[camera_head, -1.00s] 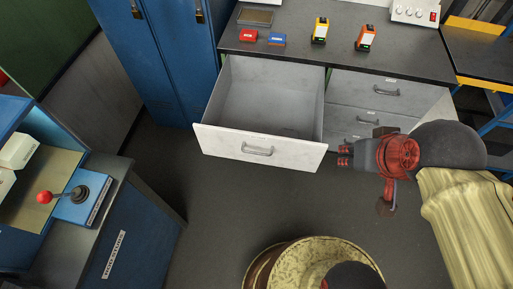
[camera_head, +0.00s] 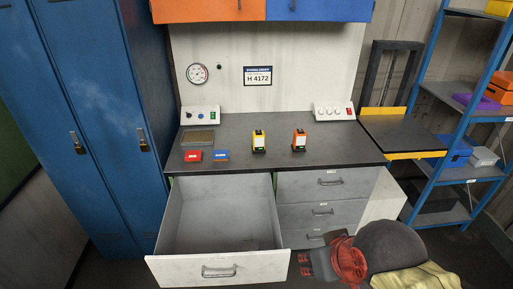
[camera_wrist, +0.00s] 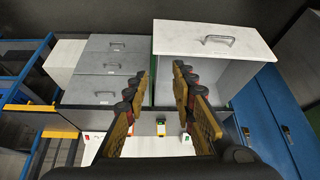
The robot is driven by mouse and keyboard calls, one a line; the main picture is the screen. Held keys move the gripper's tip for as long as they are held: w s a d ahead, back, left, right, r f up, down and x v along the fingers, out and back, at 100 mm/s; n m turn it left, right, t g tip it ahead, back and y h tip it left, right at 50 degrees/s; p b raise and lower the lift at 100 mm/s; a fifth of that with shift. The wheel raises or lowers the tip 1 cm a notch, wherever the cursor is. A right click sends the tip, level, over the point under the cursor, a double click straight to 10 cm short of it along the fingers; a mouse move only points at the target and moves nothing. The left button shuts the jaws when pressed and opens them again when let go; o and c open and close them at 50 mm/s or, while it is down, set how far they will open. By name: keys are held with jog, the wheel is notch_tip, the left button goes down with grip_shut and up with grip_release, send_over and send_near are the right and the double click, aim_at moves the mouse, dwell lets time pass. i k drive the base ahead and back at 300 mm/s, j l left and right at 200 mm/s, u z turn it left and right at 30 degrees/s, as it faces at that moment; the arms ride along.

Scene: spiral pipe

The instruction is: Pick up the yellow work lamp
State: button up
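The yellow work lamp (camera_head: 258,141) stands upright on the dark workbench top (camera_head: 345,145), left of a similar orange lamp (camera_head: 299,140). My gripper (camera_head: 304,265) is low in front of the bench, below the top and right of the open drawer's front. In the wrist view my gripper (camera_wrist: 166,80) has its two fingers spread apart with nothing between them. Small lamp-like shapes show beyond the fingers there, but I cannot tell surely which is yellow.
The open drawer (camera_head: 175,222) is empty and juts out below the bench. A red box (camera_head: 193,155) and a blue box (camera_head: 221,155) lie left of the lamp. Control boxes (camera_head: 334,111) stand behind. Orange and blue cabinets (camera_head: 318,10) hang above. Blue lockers (camera_head: 85,120) stand left.

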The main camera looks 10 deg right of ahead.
aim_at(259, 140)
jog(key=i+l+z, duration=0.35)
jog(key=i, duration=0.25)
jog(key=i+z, duration=0.3)
jog(key=i, duration=0.35)
